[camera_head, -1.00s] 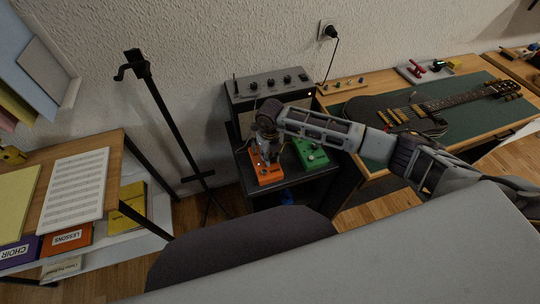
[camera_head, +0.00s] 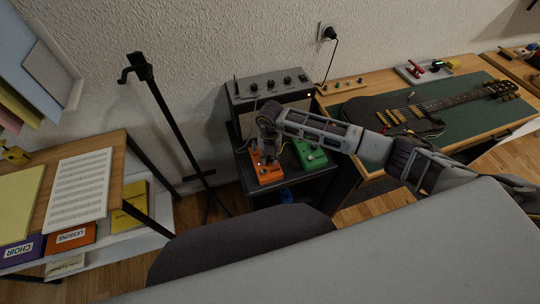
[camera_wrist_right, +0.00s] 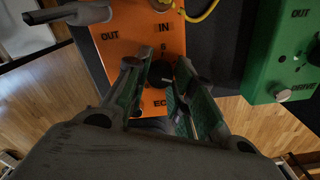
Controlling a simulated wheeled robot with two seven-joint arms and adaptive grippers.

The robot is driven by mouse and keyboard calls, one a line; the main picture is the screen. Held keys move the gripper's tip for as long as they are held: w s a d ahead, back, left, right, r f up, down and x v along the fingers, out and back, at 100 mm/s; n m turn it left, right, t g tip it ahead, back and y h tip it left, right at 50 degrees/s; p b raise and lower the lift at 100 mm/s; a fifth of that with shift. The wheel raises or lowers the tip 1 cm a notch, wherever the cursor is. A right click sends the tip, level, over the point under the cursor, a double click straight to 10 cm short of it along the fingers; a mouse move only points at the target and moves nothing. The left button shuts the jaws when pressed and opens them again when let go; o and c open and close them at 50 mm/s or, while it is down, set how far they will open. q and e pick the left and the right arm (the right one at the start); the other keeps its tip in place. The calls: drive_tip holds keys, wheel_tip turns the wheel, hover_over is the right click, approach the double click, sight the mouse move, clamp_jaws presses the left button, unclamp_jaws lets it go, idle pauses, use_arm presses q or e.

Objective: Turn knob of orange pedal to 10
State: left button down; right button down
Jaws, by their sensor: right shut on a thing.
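The orange pedal (camera_head: 267,174) lies on a dark surface in front of the amplifier, and the wrist view shows its face (camera_wrist_right: 140,40) with IN and OUT lettering. My right gripper (camera_head: 266,153) reaches down over the pedal. In the wrist view its two fingers (camera_wrist_right: 162,84) stand on either side of a black knob (camera_wrist_right: 160,72) and are shut on it. The fingers cover part of the lettering around the knob, so I cannot read its setting. My left gripper is not in view.
A green pedal (camera_head: 310,154) sits just right of the orange one, also in the wrist view (camera_wrist_right: 284,50). A yellow cable (camera_wrist_right: 202,12) and a grey plug (camera_wrist_right: 72,15) are at the orange pedal's far end. The amplifier (camera_head: 270,88) stands behind, a black stand (camera_head: 170,115) to the left.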

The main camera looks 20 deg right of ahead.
sight(270, 158)
idle(0.5)
drive_tip(key=c, duration=1.2)
unclamp_jaws()
drive_tip(key=shift+o, duration=0.2)
wheel_tip(270, 158, up, 12)
